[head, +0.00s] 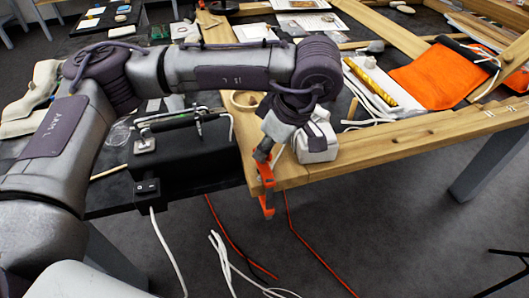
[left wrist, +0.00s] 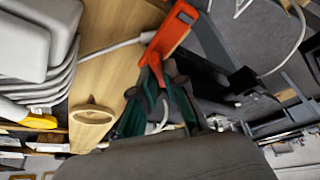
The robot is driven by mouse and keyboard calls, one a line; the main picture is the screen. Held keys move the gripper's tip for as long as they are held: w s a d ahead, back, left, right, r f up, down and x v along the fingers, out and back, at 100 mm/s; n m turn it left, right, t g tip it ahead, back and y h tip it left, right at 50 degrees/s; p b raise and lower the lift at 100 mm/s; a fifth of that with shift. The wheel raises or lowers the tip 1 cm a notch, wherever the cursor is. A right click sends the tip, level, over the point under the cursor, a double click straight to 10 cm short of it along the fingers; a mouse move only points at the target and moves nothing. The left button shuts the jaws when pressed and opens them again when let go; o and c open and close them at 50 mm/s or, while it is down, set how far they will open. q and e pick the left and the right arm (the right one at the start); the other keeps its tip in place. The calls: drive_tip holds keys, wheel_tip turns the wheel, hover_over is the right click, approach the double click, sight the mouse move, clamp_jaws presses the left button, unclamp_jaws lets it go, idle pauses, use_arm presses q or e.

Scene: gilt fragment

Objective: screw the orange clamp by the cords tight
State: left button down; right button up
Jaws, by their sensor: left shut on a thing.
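The orange clamp (head: 267,185) sits at the front edge of the wooden frame, its lower part hanging below the edge. In the left wrist view its orange bar (left wrist: 174,30) slants down toward the fingers. My left gripper (head: 264,152) reaches down from above to the clamp's upper end. In the left wrist view the fingers (left wrist: 160,85) are closed at the clamp, and they hide the part they hold. White cords (head: 222,255) and red cords (head: 300,245) hang below the edge near the clamp. My right gripper is not in view.
A black box with a switch (head: 148,188) stands left of the clamp. A white block (head: 316,143) lies close on the right. A wooden ring (head: 236,101) is behind the gripper. An orange cloth (head: 438,76) lies at the right. The floor in front is mostly open.

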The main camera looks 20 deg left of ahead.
use_arm(q)
drive_tip(key=shift+r, duration=0.1)
idle(0.4)
drive_tip(key=c, duration=1.2)
unclamp_jaws()
drive_tip(key=v, duration=1.2)
drive_tip(key=shift+s+a, duration=0.1)
